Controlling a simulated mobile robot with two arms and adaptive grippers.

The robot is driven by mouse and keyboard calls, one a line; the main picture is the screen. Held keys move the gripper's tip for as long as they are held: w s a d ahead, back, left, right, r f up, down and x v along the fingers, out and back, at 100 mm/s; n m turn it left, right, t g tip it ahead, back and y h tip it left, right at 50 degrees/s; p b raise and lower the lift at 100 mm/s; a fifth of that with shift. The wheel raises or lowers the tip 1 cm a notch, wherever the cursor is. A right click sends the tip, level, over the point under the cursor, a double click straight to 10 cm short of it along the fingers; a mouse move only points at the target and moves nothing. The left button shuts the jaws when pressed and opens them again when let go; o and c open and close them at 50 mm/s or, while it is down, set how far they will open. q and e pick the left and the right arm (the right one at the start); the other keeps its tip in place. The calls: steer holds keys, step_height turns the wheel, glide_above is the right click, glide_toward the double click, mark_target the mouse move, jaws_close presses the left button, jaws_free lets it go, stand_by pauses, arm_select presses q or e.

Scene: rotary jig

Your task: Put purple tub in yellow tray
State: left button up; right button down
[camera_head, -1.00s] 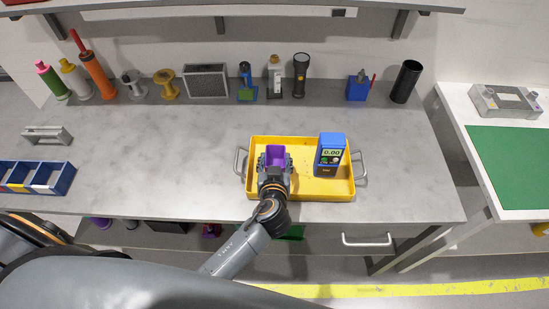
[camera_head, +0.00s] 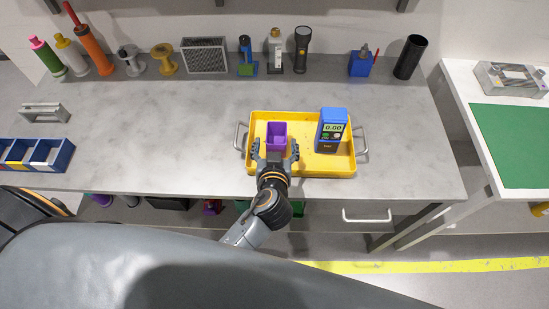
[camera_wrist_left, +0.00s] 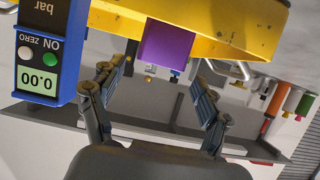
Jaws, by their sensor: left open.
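The purple tub (camera_head: 276,135) stands upright inside the yellow tray (camera_head: 322,169), in its left half. My left gripper (camera_head: 275,152) is open and empty, at the front side of the tub, with its fingers spread and a gap to the tub. In the left wrist view the tub (camera_wrist_left: 166,45) shows beyond the open fingers (camera_wrist_left: 157,85), against the yellow tray (camera_wrist_left: 235,28). My right gripper is not in view.
A blue meter (camera_head: 331,131) reading 0.00 stands in the right half of the tray. Tray handles stick out at both sides. Bottles, spools, a speaker-like box and a flashlight (camera_head: 301,48) line the back.

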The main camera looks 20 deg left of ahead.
arm_select(q)
steer(key=b+v, duration=0.1)
steer(key=v, duration=0.6)
steer(key=shift+s, duration=0.25)
steer(key=shift+d+r, duration=0.1)
